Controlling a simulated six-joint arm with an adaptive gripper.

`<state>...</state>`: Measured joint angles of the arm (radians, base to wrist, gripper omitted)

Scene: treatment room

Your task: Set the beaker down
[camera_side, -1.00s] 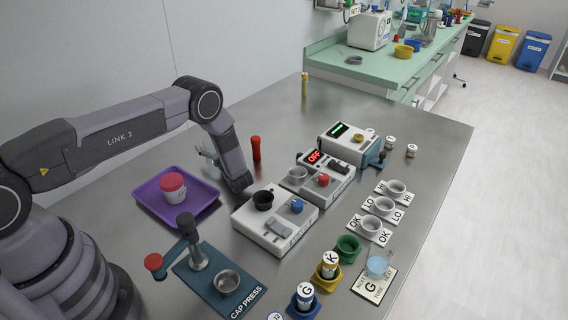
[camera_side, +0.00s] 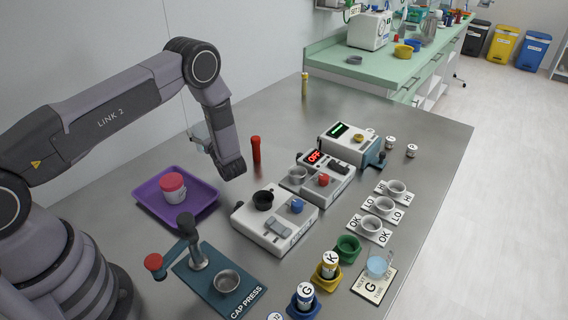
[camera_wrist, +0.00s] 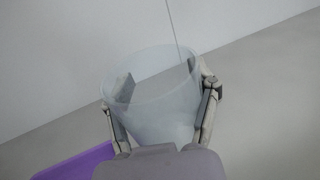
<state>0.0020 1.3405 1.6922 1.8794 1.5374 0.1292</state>
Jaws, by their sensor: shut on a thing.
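In the wrist view my gripper (camera_wrist: 162,92) is shut on a clear, empty-looking beaker (camera_wrist: 155,110), one finger on each side of its wall. The beaker's wide rim faces the camera. My own wrist hides its lower part. In the side view the beaker (camera_side: 200,132) is a faint pale shape at the left of my wrist link, which hides most of the gripper. It is in the air above the steel table (camera_side: 262,115), near the back wall and behind the purple tray (camera_side: 207,208).
A red tube (camera_side: 256,150) stands right of my wrist. White devices (camera_side: 275,232) fill the middle. A cap press (camera_side: 225,283) is in front.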

